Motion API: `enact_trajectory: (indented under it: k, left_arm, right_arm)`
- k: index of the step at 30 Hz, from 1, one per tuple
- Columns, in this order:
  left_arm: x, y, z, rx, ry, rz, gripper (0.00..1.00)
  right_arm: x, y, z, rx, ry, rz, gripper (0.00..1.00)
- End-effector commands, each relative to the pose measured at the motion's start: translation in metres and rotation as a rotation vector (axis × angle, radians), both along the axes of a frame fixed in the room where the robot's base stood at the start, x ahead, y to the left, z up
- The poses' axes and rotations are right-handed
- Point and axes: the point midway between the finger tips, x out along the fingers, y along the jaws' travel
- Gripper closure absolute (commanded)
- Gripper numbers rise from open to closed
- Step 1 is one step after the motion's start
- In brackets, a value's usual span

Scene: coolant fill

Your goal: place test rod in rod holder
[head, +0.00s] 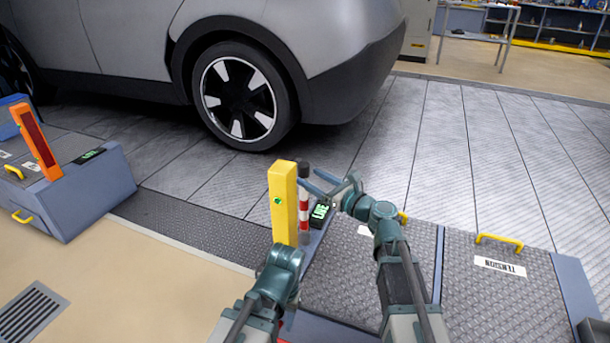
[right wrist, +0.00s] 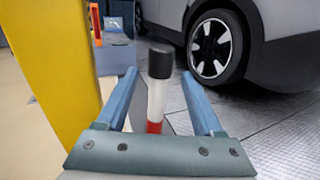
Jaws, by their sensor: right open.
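The test rod (head: 304,205), banded red and white with a black cap, stands upright close to the right of a yellow post (head: 284,205). In the right wrist view the rod (right wrist: 157,85) shows between the two blue fingers, with a gap on each side. My right gripper (head: 309,181) is open at the upper part of the rod. The rod's lower end is hidden, so what it stands in cannot be told. I cannot make out a separate rod holder. My left arm comes in at the bottom centre, but its fingers do not show.
The yellow post (right wrist: 52,85) stands close to the left of my right gripper. A small LANE display (head: 320,213) is just right of the rod. A grey car (head: 330,50) stands behind. Floor plates (head: 495,300) with yellow handles lie at right.

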Motion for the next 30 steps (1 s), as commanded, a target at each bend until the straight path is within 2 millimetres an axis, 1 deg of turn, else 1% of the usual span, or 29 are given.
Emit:
enact_trajectory:
  k: [1,3,7,12,20,27,29,30]
  left_arm:
    - [0.0,0.0,0.0,0.0,0.0,0.0,0.51]
    - [0.0,0.0,0.0,0.0,0.0,0.0,0.51]
    - [0.0,0.0,0.0,0.0,0.0,0.0,0.51]
    - [0.0,0.0,0.0,0.0,0.0,0.0,0.51]
    - [0.0,0.0,0.0,0.0,0.0,0.0,0.51]
    - [0.0,0.0,0.0,0.0,0.0,0.0,0.51]
    - [0.0,0.0,0.0,0.0,0.0,0.0,0.51]
    - [0.0,0.0,0.0,0.0,0.0,0.0,0.51]
  right_arm:
    - [-0.012,-0.01,0.0,0.0,0.0,-0.003,0.31]
    - [-0.022,-0.019,0.0,0.0,0.0,-0.003,0.31]
    - [-0.039,-0.037,0.0,0.0,0.0,-0.003,0.31]
    - [-0.052,-0.052,0.0,0.0,0.0,-0.001,0.31]
    - [-0.059,-0.059,0.0,0.0,0.0,0.0,0.31]
    - [-0.059,-0.058,0.0,-0.004,-0.001,0.002,0.31]
    - [-0.06,-0.056,-0.003,-0.03,-0.01,0.009,0.31]
    - [-0.062,-0.053,-0.008,-0.069,-0.023,0.021,0.31]
